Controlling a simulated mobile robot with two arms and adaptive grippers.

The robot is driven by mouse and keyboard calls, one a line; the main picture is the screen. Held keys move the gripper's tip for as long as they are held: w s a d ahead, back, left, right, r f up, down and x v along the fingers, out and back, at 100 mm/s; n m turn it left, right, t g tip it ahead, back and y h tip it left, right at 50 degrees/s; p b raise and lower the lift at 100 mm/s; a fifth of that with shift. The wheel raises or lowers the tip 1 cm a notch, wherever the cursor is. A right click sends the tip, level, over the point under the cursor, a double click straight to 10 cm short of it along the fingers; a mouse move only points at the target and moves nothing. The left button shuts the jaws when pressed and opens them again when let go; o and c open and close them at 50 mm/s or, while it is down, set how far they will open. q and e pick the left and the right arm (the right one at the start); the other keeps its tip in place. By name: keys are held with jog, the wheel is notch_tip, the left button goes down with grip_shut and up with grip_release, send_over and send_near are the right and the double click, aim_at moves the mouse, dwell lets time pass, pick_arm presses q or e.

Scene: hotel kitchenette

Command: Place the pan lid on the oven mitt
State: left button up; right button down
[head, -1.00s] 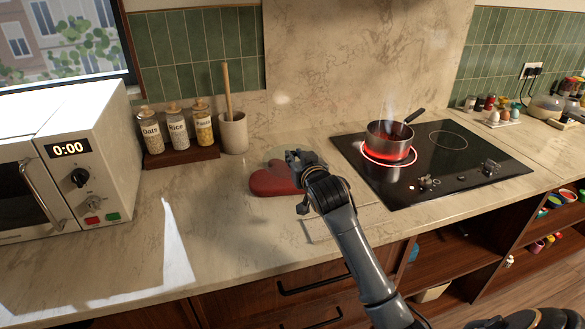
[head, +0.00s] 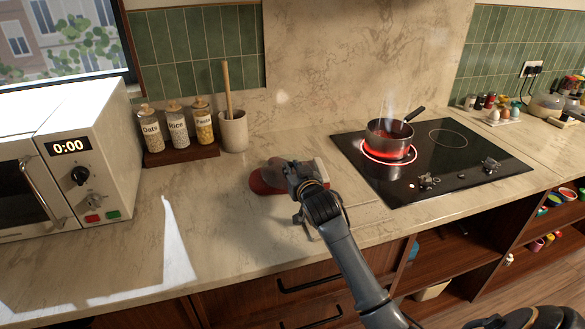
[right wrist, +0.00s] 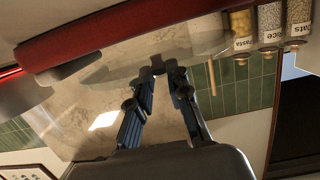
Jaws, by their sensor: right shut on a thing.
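The red oven mitt (head: 264,183) lies on the counter left of the stove, partly hidden by my right gripper. My right gripper (head: 292,176) is right over the mitt. In the right wrist view its two fingers (right wrist: 160,76) are closed together at the small dark knob of the clear glass pan lid (right wrist: 190,48). The red mitt (right wrist: 110,38) shows close beside the lid there. In the head view the lid is barely visible. I cannot tell whether the lid touches the mitt. My left gripper is not in view.
A steaming saucepan (head: 388,136) stands on a glowing red burner of the black hob (head: 450,165), right of the mitt. Jars (head: 178,128) and a utensil crock (head: 233,132) stand behind left. A microwave (head: 75,150) is at left. Counter in front of the jars is clear.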

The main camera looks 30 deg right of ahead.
jog(key=shift+a+f, duration=0.1)
jog(key=shift+f, duration=0.25)
jog(key=c, duration=1.3)
grip_release()
jog(key=shift+s+f, duration=0.1)
jog(key=shift+f, duration=0.25)
jog(key=shift+r, duration=0.45)
jog(key=v, duration=0.8)
jog(key=r+v, duration=0.1)
jog(key=v, duration=0.3)
jog(key=shift+b, duration=0.35)
